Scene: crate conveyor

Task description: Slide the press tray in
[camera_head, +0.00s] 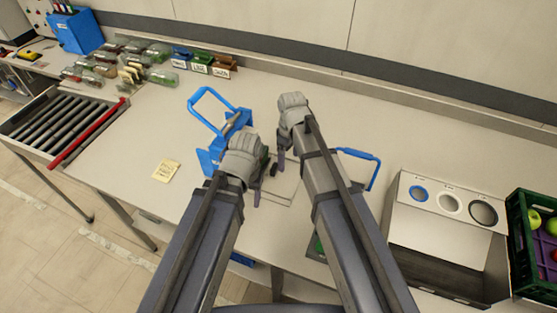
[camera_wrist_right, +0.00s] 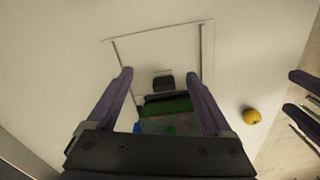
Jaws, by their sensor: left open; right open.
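A pale panel with a thin raised edge lies flat on the table (camera_head: 150,130); its outline (camera_wrist_right: 207,45) shows in the right wrist view. Inside it are a small dark block (camera_wrist_right: 163,82) and a green piece (camera_wrist_right: 168,105), partly hidden; I cannot tell which part is the press tray. My right gripper (camera_wrist_right: 160,78) is open above them, the dark block showing between its fingers. In the head view, my right gripper (camera_head: 279,160) and my left gripper (camera_head: 262,182) are close together over the table's middle. The left is open. My arms hide much of the area.
A blue-handled frame (camera_head: 207,105) stands left of my grippers, and another blue handle (camera_head: 374,170) to the right. A white box with round holes (camera_head: 448,204) and a green crate (camera_head: 517,235) stand at right. A yellow note (camera_head: 166,171) and bare table lie at left.

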